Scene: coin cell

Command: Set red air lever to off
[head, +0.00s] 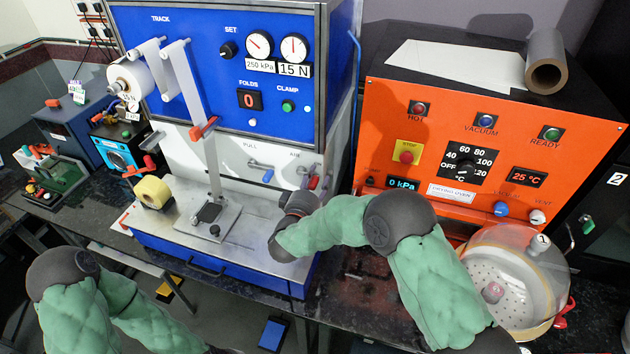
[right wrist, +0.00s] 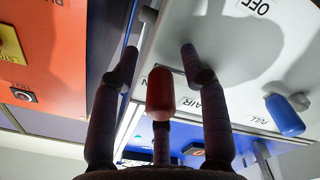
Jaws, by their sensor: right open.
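The red air lever (head: 313,183) is on the white lower panel of the blue machine, at its right end below the word AIR. In the right wrist view the red lever knob (right wrist: 160,92) stands between the fingers of my right gripper (right wrist: 160,58). The fingers are spread on either side of it, and I see no clear contact. In the head view my right gripper (head: 308,190) is at the lever and is partly hidden by its own wrist. An OFF label (right wrist: 255,6) shows on the panel. My left arm shows at lower left; its gripper is out of view.
A blue pull lever (right wrist: 285,115) is beside the red one, also in the head view (head: 268,176). The orange drying oven (head: 375,130) stands close on the right. A clear domed chamber (head: 520,275) is at the lower right.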

